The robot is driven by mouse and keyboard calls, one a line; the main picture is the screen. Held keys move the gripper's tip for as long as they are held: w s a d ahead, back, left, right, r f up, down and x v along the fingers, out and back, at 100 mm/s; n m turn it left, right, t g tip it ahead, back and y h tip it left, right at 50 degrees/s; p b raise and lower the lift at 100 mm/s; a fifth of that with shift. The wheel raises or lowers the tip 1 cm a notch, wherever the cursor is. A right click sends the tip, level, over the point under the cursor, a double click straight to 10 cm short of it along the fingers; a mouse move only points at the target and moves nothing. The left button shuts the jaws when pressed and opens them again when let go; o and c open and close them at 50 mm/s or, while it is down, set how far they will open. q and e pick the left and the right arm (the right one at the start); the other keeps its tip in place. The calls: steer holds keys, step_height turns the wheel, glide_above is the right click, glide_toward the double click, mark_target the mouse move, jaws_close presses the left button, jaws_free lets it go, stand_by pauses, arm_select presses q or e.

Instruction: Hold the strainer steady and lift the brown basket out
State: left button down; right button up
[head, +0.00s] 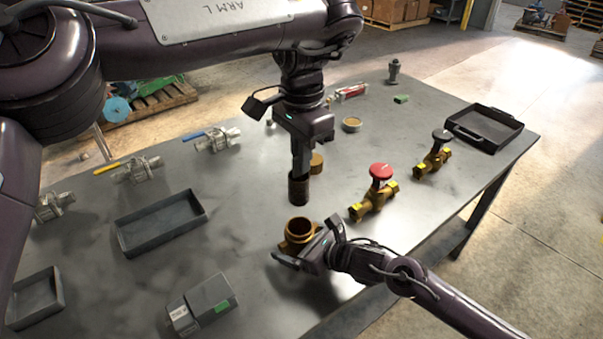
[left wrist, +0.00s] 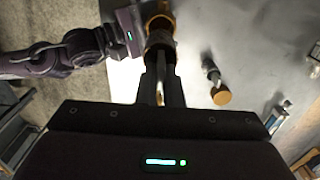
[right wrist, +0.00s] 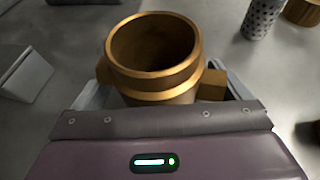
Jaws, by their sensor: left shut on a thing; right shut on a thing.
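The brown basket (head: 298,188) is a dark cylinder hanging upright below my left gripper (head: 301,172), which is shut on its upper end. The left wrist view shows the basket (left wrist: 160,40) too. The brass strainer (head: 299,232) stands on the table with its round mouth up. The basket's lower end is clear of the mouth, above and beyond it in the head view. My right gripper (head: 304,258) is shut on the strainer's body. In the right wrist view the strainer's (right wrist: 155,88) mouth looks dark and empty.
A grey perforated cylinder (right wrist: 262,18) stands next to a brass cap (head: 316,163) beyond the strainer. A red-wheeled brass valve (head: 374,198) is close on the right. A grey tray (head: 160,235) lies left, a grey box (head: 203,306) at front. A black tray (head: 484,128) is far right.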

steer(key=o, duration=1)
steer(key=shift+o, duration=0.2)
